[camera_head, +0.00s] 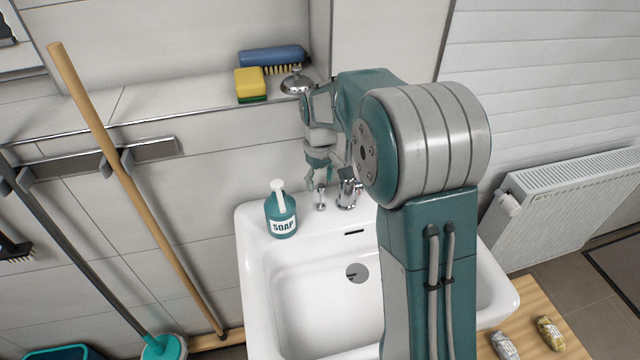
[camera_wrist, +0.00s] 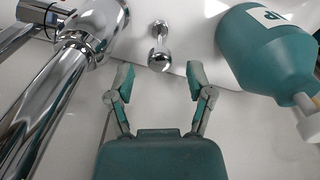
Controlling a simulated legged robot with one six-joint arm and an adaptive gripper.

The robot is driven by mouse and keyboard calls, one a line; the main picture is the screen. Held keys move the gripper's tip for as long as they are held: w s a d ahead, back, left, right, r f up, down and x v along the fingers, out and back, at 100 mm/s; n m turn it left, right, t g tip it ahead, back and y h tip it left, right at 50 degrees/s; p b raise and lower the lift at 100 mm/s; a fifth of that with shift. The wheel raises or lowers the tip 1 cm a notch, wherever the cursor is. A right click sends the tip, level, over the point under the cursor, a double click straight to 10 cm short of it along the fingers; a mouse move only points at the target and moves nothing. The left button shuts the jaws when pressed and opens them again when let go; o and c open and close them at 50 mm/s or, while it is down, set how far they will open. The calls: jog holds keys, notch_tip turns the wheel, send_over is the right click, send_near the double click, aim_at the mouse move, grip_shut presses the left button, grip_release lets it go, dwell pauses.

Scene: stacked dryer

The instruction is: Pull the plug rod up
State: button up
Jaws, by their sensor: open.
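The plug rod (camera_head: 320,196) is a small chrome rod with a knob, standing on the back rim of the white sink (camera_head: 258,300), left of the chrome faucet (camera_head: 346,196). In the wrist view the plug rod (camera_wrist: 159,48) lies just beyond and between my two fingertips. My gripper (camera_wrist: 158,78) is open and empty, its fingers spread to either side of the rod's line. In the head view my gripper (camera_head: 317,170) points down just above the rod. I cannot tell the exact gap between them.
The faucet (camera_wrist: 60,75) is close on the left in the wrist view. A teal soap bottle (camera_head: 281,212) is close on the other side. A sponge (camera_head: 250,84), brush (camera_head: 272,56) and chrome object (camera_head: 296,82) sit on the ledge above.

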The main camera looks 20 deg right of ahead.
notch_tip(320, 180, up, 10)
jog(key=shift+r, duration=0.2)
dwell(0.4)
jog(key=s+r+m+t, duration=0.1)
jog(key=s+r, duration=0.2)
jog(key=s, duration=0.4)
jog(key=s+r+m+t, duration=0.1)
jog(key=s+r+t, duration=0.15)
jog(key=s, duration=0.55)
jog(key=s+f+m+t, duration=0.2)
jog(key=s+f, duration=0.1)
jog(key=s, duration=1)
jog(key=shift+s+m, duration=0.15)
jog(key=shift+m, duration=0.15)
jog(key=shift+r, duration=0.1)
